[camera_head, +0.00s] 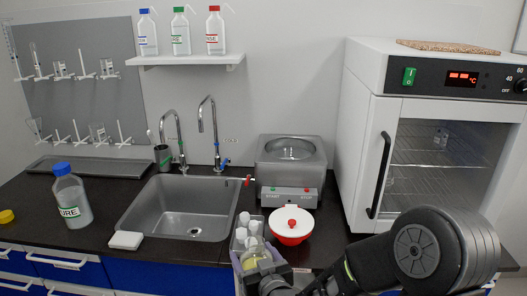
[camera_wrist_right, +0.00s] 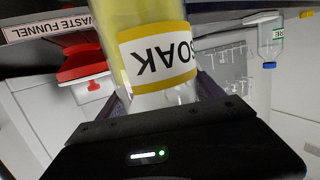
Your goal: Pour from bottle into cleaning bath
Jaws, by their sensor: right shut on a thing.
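The bottle (camera_head: 256,255) with yellow liquid is at the bottom middle of the head view. In the right wrist view the bottle (camera_wrist_right: 150,45) shows a yellow-edged label reading SOAK. That view is upside down, and the bottle looks about upright. My right gripper (camera_head: 262,268) is shut on it. Whether its base is clear of the rack or counter, I cannot tell. The cleaning bath (camera_head: 290,197) is a steel box with an open round basin, START and STOP marks on its front, behind the bottle and slightly right. My left gripper is not in view.
White-capped bottles (camera_head: 244,219) stand in a rack beside the held bottle. A red-and-white waste funnel (camera_head: 290,238) stands right of it, before the bath. A sink (camera_head: 150,212) is left, a white oven (camera_head: 365,110) right. A blue-capped bottle (camera_head: 72,195) stands far left.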

